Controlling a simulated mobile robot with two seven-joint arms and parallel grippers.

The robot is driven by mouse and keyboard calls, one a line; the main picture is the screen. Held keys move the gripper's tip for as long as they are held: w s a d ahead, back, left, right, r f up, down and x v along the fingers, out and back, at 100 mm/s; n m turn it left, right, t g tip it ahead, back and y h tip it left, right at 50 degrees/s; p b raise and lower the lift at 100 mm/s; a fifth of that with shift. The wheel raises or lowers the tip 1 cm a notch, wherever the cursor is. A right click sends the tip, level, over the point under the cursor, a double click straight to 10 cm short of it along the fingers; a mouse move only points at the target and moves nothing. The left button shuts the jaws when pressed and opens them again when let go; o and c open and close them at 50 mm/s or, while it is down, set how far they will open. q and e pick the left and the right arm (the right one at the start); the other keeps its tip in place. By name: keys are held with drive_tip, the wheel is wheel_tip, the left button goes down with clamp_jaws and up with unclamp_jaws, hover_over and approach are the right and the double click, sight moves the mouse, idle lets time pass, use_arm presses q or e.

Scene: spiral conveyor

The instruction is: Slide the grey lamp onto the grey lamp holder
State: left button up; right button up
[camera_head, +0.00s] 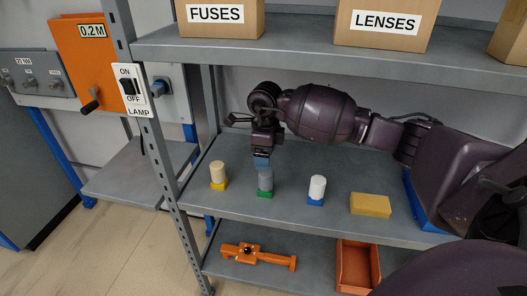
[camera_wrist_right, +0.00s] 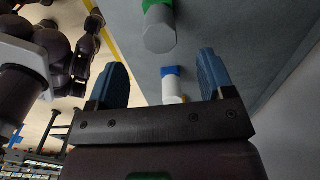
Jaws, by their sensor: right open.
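The grey lamp (camera_head: 265,180) stands upright on a green base on the middle shelf. In the right wrist view its grey end and green base (camera_wrist_right: 160,32) lie just beyond my fingertips, roughly centred between them. My right gripper (camera_head: 262,164) points down directly over the lamp. Its blue fingers (camera_wrist_right: 161,62) are spread, with nothing held between them. My left gripper is not in view. I cannot identify a grey lamp holder for certain in either view.
A cream cylinder on a yellow base (camera_head: 218,174) stands left of the lamp; a white cylinder on a blue base (camera_head: 317,188) stands right. Farther right lies a yellow block (camera_head: 370,204). The upper shelf (camera_head: 290,45) overhangs my arm. A lamp switch (camera_head: 130,88) is on the left post.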

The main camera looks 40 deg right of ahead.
sight(265, 180)
wheel_tip(265, 180, down, 8)
drive_tip(key=shift+f+b, duration=0.1)
drive_tip(key=shift+b, duration=0.55)
drive_tip(key=shift+f, duration=0.85)
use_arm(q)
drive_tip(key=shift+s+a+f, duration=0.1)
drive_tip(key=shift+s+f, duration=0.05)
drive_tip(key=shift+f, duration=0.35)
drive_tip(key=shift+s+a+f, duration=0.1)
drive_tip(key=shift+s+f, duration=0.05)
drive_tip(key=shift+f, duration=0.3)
use_arm(e)
drive_tip(key=c, duration=1.1)
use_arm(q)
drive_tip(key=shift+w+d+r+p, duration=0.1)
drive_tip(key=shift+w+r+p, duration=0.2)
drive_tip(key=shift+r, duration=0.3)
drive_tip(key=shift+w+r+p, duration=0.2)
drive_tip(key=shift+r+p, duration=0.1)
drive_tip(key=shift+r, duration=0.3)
use_arm(e)
drive_tip(key=shift+r, duration=1.8)
drive_tip(key=shift+r+p, duration=0.8)
drive_tip(key=shift+r, duration=1.2)
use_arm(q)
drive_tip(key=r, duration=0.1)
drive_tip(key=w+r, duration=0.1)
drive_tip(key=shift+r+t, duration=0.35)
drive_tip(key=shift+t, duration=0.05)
